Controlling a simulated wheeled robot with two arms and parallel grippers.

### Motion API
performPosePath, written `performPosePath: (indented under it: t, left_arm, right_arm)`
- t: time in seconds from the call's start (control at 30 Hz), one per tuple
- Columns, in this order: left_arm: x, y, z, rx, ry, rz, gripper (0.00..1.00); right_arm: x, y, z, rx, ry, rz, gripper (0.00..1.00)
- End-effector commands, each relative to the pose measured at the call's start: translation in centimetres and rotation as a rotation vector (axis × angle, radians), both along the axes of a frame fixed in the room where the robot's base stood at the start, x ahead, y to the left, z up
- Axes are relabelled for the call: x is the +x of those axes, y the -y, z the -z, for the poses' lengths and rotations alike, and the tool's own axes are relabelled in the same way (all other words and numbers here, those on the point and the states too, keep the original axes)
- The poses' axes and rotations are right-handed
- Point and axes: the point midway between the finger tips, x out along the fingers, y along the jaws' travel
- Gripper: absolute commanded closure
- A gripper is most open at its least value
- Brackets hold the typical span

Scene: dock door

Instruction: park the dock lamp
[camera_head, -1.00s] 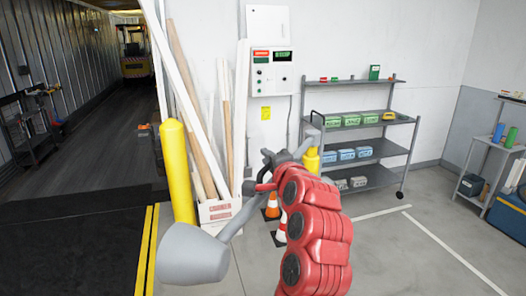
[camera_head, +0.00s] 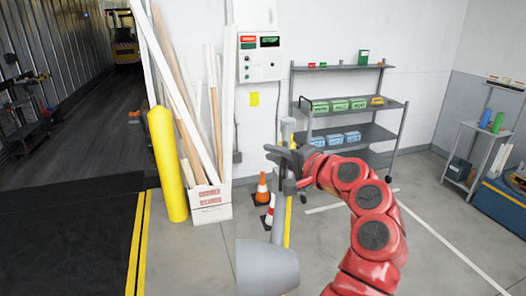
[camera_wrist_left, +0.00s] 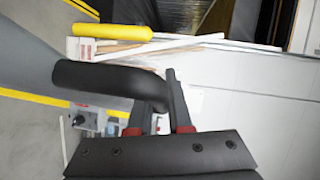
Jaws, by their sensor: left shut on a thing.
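The dock lamp has a grey cone-shaped head (camera_head: 267,268) low in the middle of the head view. Its grey arm (camera_head: 279,205) runs up from the head toward the yellow post behind. My left gripper (camera_head: 287,165), on the red arm, is at the upper part of the lamp arm. In the left wrist view the gripper (camera_wrist_left: 160,103) is shut on a dark, rounded lamp handle (camera_wrist_left: 105,82). A large grey surface at the left there looks like the lamp head. The lamp's mount is largely hidden behind my gripper. My right gripper is not in view.
A yellow bollard (camera_head: 167,165) and a box of long boards (camera_head: 210,203) stand to the left. Two traffic cones (camera_head: 262,188) stand behind the lamp. A shelf cart (camera_head: 350,145) is behind my arm.

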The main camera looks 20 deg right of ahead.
Motion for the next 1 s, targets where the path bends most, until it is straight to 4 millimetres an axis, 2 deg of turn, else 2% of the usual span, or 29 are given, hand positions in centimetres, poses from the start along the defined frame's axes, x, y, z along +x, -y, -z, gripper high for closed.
performPosePath:
  t: [0.03,0.3,0.7,0.73,0.87,0.9,1.0]
  left_arm:
    - [-0.2,0.6,1.2,0.009,-0.022,-0.006,1.0]
    - [-0.9,1.5,0.8,0.018,-0.005,-0.026,1.0]
    - [-1.0,1.7,0.5,0.018,0.001,-0.027,1.0]
    - [-1.0,1.7,0.5,0.018,0.001,-0.027,0.81]
    - [-1.0,1.7,0.3,0.016,0.005,-0.026,0.57]
    - [-1.0,1.6,0.2,0.016,0.006,-0.027,0.53]
    - [-1.0,1.6,0.1,0.016,0.008,-0.027,0.53]
  right_arm:
    - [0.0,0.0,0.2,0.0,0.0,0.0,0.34]
    - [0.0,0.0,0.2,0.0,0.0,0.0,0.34]
    - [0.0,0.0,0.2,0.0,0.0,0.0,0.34]
    - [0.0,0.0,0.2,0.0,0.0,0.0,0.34]
    - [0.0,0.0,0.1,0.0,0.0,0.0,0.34]
    - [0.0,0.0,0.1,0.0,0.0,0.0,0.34]
    - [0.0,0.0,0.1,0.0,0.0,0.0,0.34]
